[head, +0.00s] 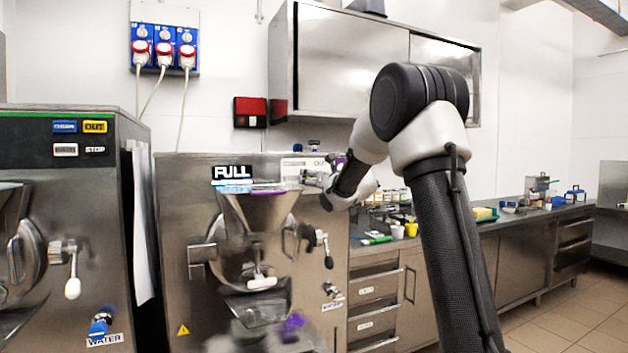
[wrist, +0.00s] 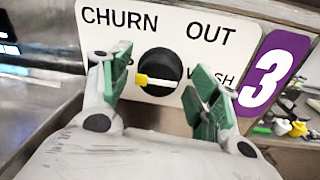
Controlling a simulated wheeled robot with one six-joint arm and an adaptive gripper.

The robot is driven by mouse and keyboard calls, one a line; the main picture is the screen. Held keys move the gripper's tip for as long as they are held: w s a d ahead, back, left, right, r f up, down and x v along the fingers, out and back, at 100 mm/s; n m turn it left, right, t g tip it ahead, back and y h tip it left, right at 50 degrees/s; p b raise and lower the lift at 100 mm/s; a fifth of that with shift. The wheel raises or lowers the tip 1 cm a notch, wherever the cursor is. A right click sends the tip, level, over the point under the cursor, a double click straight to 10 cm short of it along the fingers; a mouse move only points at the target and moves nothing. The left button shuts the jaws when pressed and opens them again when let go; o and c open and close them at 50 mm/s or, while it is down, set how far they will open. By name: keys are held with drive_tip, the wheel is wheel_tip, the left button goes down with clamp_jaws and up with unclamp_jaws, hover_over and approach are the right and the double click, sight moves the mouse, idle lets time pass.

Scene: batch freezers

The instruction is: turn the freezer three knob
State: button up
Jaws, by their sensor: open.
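In the wrist view the freezer three knob (wrist: 160,66) is a round black dial with a pale bar that has a yellow end. The bar lies nearly level, its yellow end at the left. The white panel (wrist: 204,24) around it reads CHURN, OUT and a partly hidden WASH, with a purple "3" label at the right. My gripper (wrist: 161,60) is open, its green-padded fingers on either side of the knob; contact cannot be told. In the head view my gripper (head: 326,178) is at the upper right of the freezer (head: 172,230), and the knob is hidden.
Another freezer (head: 60,190) stands at the left. A steel counter (head: 500,228) with small cups and tools runs along the right. A wall cabinet (head: 350,60) hangs above. A lever handle (head: 326,250) sticks out below my gripper. Tiled floor is open at the lower right.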

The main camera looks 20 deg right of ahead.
drive_tip(key=shift+w, duration=0.15)
drive_tip(key=c, duration=1)
